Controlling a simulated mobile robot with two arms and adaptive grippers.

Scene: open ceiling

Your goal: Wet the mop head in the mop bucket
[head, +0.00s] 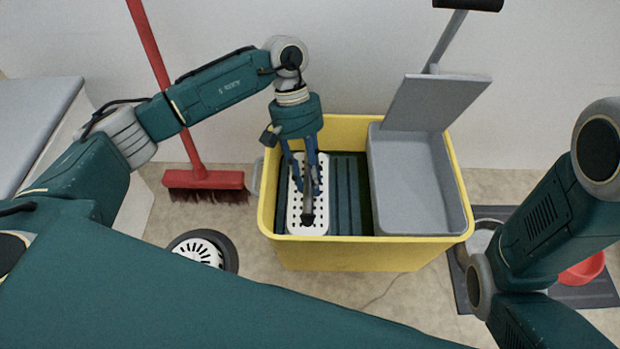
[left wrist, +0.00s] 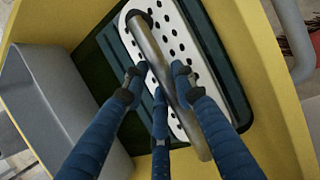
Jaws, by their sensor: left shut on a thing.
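The yellow mop bucket (head: 350,254) stands on the floor in front of the wall. The mop head (head: 294,207), a white plate with holes, is inside its left part in the head view, beside dark green ribs (head: 346,190). My left gripper (head: 309,187) reaches down from above and is shut on the grey mop handle (left wrist: 150,45), just above the plate. The mop head also shows in the left wrist view (left wrist: 187,45). I cannot tell the water level or whether the head touches water. My right gripper is out of view; only my right arm shows.
A grey wringer (head: 416,180) with a raised plate and lever fills the bucket's right part. A red broom (head: 205,180) leans at the wall. A round dark thing with a white slotted top (head: 200,251) and a red bowl (head: 583,270) on a dark mat are on the floor.

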